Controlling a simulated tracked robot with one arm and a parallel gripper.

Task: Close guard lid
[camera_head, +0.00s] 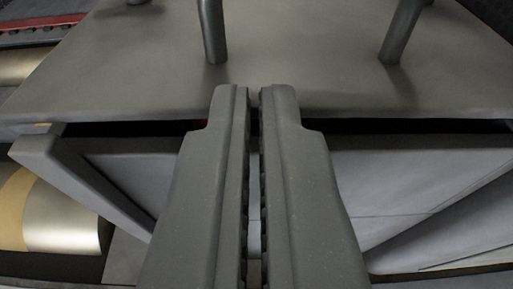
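The guard lid appears to be the broad flat grey panel (300,75) across the upper part of the view. Two round grey posts rise from it, a left one (211,30) and a right one (402,32); their upper ends are cut off. Below the lid's near edge is a grey box-like housing (410,190), with a dark gap between them. My gripper (254,92) points forward at the middle of the lid's near edge. Its fingers are nearly together, with a thin empty slit between them. The fingertips overlap the lid edge in the picture; I cannot tell whether they touch it.
Shiny metal rollers with yellow bands show at the left, one lower (60,215) and one higher (25,65). A red strip (40,24) lies at the top left. The housing's slanted left wall (75,180) stands beside the lower roller.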

